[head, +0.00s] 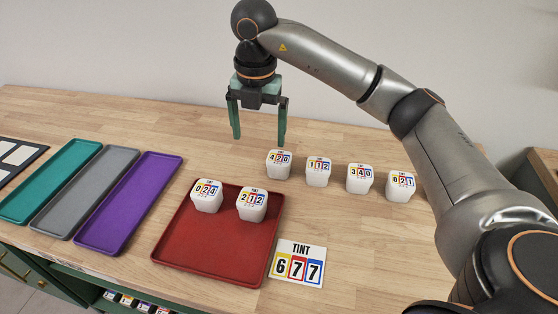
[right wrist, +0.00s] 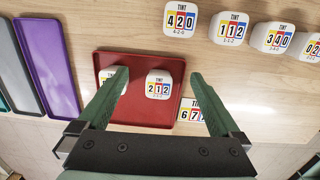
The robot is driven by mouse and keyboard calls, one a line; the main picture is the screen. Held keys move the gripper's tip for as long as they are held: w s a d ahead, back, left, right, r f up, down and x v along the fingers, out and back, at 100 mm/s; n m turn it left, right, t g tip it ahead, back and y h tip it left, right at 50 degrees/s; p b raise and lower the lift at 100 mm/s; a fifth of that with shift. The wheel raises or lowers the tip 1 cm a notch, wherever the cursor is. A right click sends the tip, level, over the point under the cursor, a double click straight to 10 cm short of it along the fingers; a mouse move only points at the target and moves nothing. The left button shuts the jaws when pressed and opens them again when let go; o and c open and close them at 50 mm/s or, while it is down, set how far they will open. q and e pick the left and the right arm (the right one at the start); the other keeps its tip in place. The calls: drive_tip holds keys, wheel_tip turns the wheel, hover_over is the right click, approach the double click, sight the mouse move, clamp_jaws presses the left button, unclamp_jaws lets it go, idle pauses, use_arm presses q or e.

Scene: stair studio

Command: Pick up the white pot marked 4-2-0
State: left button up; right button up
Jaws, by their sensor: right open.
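The white pot marked 4-2-0 (head: 278,165) stands upright on the wooden table, leftmost in a row of similar white pots behind the red tray. It also shows at the top of the right wrist view (right wrist: 181,19). My right gripper (head: 259,138) is open and empty, with its green fingers pointing down, above the table. In the head view it hangs above and a little left of the 4-2-0 pot, apart from it. In the right wrist view its fingers (right wrist: 160,75) spread over the red tray area. My left gripper is not in view.
Pots 1-1-2 (head: 318,172), 3-4-0 (head: 360,179) and 0-2-1 (head: 400,186) continue the row rightward. The red tray (head: 190,252) holds pots 0-2-4 (head: 207,196) and 2-1-2 (head: 252,204). A TINT 677 card (head: 297,263) lies beside it. Purple (head: 130,203), grey and teal trays lie left.

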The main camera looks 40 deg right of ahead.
drive_tip(key=w+d+f, duration=0.1)
drive_tip(key=w+d, duration=0.1)
drive_tip(key=d, duration=0.5)
hover_over(279, 157)
drive_tip(key=shift+h, duration=0.3)
wheel_tip(279, 157, down, 6)
drive_tip(key=shift+r, duration=0.15)
drive_tip(key=shift+s+f+p, duration=0.1)
drive_tip(key=shift+f+p, duration=0.25)
drive_tip(key=shift+f, duration=2.8)
drive_tip(key=c, duration=1.3)
drive_tip(key=shift+c, duration=0.5)
drive_tip(key=shift+r, duration=0.2)
